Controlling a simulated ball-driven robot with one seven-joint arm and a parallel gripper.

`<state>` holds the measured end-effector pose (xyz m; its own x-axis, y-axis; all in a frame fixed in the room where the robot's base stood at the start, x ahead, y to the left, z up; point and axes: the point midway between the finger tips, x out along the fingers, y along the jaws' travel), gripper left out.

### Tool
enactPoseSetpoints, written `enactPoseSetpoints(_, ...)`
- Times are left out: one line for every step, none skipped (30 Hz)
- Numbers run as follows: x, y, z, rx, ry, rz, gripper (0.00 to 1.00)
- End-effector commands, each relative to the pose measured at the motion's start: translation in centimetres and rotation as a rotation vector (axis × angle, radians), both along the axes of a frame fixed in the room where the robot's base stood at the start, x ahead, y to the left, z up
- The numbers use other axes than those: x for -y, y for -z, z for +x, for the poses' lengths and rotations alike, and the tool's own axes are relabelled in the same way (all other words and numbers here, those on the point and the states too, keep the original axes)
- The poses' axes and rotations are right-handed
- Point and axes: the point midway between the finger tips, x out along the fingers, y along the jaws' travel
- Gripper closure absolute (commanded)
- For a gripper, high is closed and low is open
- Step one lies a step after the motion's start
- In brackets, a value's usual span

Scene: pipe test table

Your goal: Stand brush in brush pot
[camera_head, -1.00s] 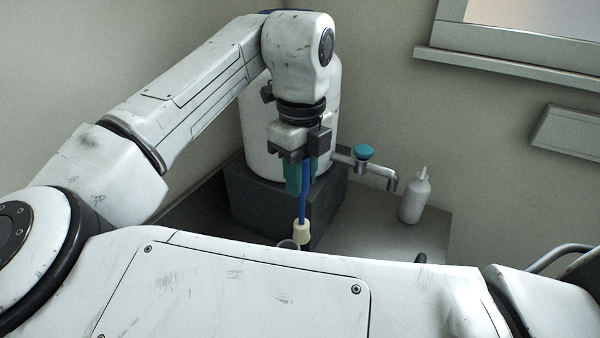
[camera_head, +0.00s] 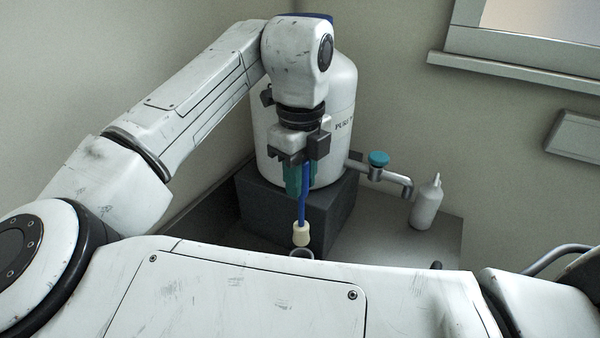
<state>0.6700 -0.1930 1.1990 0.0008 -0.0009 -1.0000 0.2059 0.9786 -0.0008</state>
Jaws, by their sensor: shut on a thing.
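The brush is a blue rod (camera_head: 303,207) with a cream head (camera_head: 301,234) at its lower end. It hangs nearly upright below my gripper (camera_head: 298,175), whose teal fingers are shut on its upper part. The brush pot (camera_head: 301,253) seems to be the small grey round rim just below the cream head. Only the top of its rim shows; my own white arm link hides the rest. The head appears just above or at the rim; I cannot tell whether it is inside.
A large white container (camera_head: 345,100) stands on a dark block (camera_head: 330,215) behind my gripper, with a teal-handled tap (camera_head: 379,160) reaching right. A white squeeze bottle (camera_head: 427,204) stands on the grey table (camera_head: 440,235) at right. Some table around the bottle is clear.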

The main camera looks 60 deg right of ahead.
Motion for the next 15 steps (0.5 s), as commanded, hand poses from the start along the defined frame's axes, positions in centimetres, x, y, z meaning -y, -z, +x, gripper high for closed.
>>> enactPoseSetpoints(0.0, 0.6, 0.0, 0.0, 0.0, 0.0, 1.0)
enactPoseSetpoints(0.0, 0.9, 0.0, 0.0, 0.0, 0.0, 1.0)
enactPoseSetpoints(0.0, 1.1, 0.0, -0.001, 0.0, 0.0, 1.0)
enactPoseSetpoints(0.0, 1.4, 0.0, -0.001, 0.0, 0.0, 1.0)
enactPoseSetpoints(0.0, 1.6, 0.0, -0.001, 0.0, 0.0, 1.0)
enactPoseSetpoints(0.0, 1.9, 0.0, -0.001, 0.0, -0.001, 1.0)
enactPoseSetpoints(0.0, 2.1, 0.0, -0.001, 0.0, -0.001, 1.0)
enactPoseSetpoints(0.0, 2.3, 0.0, -0.001, 0.0, -0.001, 1.0)
enactPoseSetpoints(0.0, 2.6, 0.0, -0.001, 0.0, 0.0, 1.0)
enactPoseSetpoints(0.0, 2.8, 0.0, 0.0, 0.0, 0.0, 1.0)
enactPoseSetpoints(0.0, 3.1, 0.0, 0.0, 0.0, 0.0, 1.0)
enactPoseSetpoints(0.0, 3.3, 0.0, -0.001, 0.0, 0.0, 1.0)
enactPoseSetpoints(0.0, 3.6, 0.0, -0.001, 0.0, 0.0, 1.0)
enactPoseSetpoints(0.0, 3.8, 0.0, -0.001, 0.0, 0.0, 1.0)
enactPoseSetpoints(0.0, 4.1, 0.0, -0.001, 0.0, 0.0, 1.0)
